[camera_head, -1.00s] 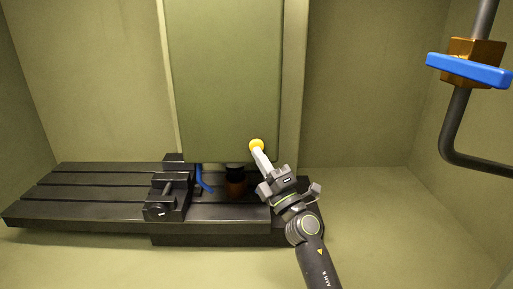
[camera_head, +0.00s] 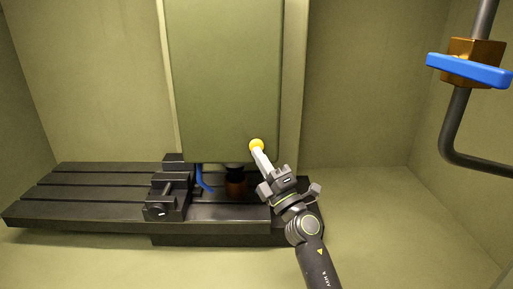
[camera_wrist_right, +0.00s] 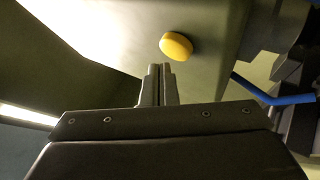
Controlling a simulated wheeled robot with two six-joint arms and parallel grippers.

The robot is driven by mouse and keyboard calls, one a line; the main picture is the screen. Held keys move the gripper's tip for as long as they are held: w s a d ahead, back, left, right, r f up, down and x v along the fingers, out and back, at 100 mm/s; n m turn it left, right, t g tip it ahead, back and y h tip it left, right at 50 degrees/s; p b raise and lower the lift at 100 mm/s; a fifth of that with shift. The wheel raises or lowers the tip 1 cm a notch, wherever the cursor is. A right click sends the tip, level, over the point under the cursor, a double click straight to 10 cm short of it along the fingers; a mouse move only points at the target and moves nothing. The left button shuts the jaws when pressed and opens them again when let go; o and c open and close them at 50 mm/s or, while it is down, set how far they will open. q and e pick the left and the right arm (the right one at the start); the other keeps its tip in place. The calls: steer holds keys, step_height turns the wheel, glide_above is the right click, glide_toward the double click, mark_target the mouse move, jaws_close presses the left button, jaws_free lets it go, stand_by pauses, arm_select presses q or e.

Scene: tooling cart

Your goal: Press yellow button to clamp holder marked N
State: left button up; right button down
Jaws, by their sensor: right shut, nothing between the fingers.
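The yellow button (camera_head: 256,145) is on the lower front of the green machine head (camera_head: 222,80). It shows as a round yellow knob in the right wrist view (camera_wrist_right: 176,46). My right gripper (camera_head: 259,154) is shut and empty, with its fingertips just below the button. In the wrist view its fingertips (camera_wrist_right: 160,70) point at the button, with a small gap in the picture; contact cannot be told. A dark and brown round piece (camera_head: 236,187), perhaps the holder, is under the machine head, partly in shadow. No N mark is legible. My left gripper is not in view.
A black slotted table (camera_head: 75,205) carries a black vise (camera_head: 167,195). A blue hose (camera_head: 203,180) hangs beside the brown piece. At upper right, a pipe has a brass valve with a blue handle (camera_head: 468,70). The floor at right is clear.

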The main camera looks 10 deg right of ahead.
steer(key=shift+w, duration=0.1)
steer(key=shift+w+d, duration=0.1)
steer(key=shift+w, duration=0.25)
steer(key=shift+w+d+b, duration=0.1)
steer(key=shift+w+b, duration=0.3)
stand_by(0.9)
steer(key=shift+s, duration=0.1)
steer(key=shift+s+a+p, duration=0.2)
steer(key=shift+s+p, duration=0.45)
steer(key=shift+s, duration=0.15)
steer(key=shift+s+a+p, duration=0.25)
steer(key=shift+s+p, duration=0.55)
steer(key=shift+s, duration=0.4)
steer(key=shift+s+a+p, duration=0.25)
steer(key=shift+s+p, duration=0.5)
steer(key=shift+s, duration=0.45)
